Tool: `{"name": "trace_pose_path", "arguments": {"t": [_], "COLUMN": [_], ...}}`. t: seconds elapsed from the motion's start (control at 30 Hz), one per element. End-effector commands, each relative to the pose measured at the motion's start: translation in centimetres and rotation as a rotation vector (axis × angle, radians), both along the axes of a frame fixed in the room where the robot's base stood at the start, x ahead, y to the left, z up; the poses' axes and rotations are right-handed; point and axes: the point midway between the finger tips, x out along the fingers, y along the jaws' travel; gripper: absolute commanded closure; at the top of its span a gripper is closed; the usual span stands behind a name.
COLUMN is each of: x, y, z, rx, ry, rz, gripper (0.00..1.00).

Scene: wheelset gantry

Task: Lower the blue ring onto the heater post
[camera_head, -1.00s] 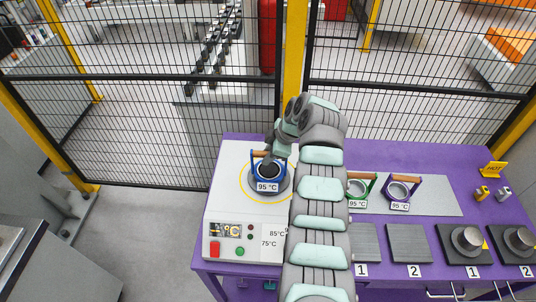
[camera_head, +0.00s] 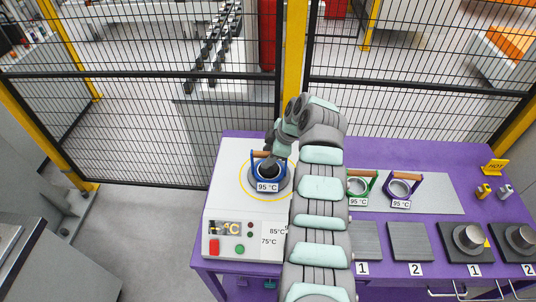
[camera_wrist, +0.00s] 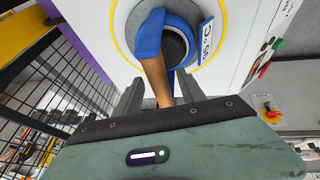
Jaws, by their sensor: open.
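The blue ring (camera_head: 256,176) with its brown handle (camera_head: 260,154) and a "95 °C" tag sits around the dark heater post (camera_wrist: 171,47) on the white heater unit (camera_head: 223,190). It looks seated low, but its underside is hidden. In the wrist view the blue ring (camera_wrist: 182,24) surrounds the post, and its handle (camera_wrist: 156,79) rises towards me. My gripper (camera_wrist: 160,91) is open, with one finger on either side of the handle and gaps between. In the head view my gripper (camera_head: 269,165) is just above the ring, its fingers hard to make out.
A green ring (camera_head: 359,186) and a purple ring (camera_head: 400,189), each with a handle and tag, lie on a grey plate to the right. Numbered pads and metal hubs (camera_head: 468,237) stand at the front right. My arm crosses the table's middle. A mesh fence (camera_head: 140,130) stands behind.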

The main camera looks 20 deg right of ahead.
Motion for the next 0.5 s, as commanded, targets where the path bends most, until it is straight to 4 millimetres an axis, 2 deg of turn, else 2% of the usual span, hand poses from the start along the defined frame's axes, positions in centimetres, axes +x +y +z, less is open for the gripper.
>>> {"name": "trace_pose_path", "arguments": {"t": [0.27,0.37,0.5], "x": [-0.1,-0.5,-1.2], "y": [-0.1,-0.4,-1.1], "z": [0.3,1.1,3.5], "rx": [0.000,0.001,-0.003], "ry": [0.000,0.001,-0.003], "rz": [-0.001,-0.001,-0.001], "gripper": [0.53,0.53,0.53]}}
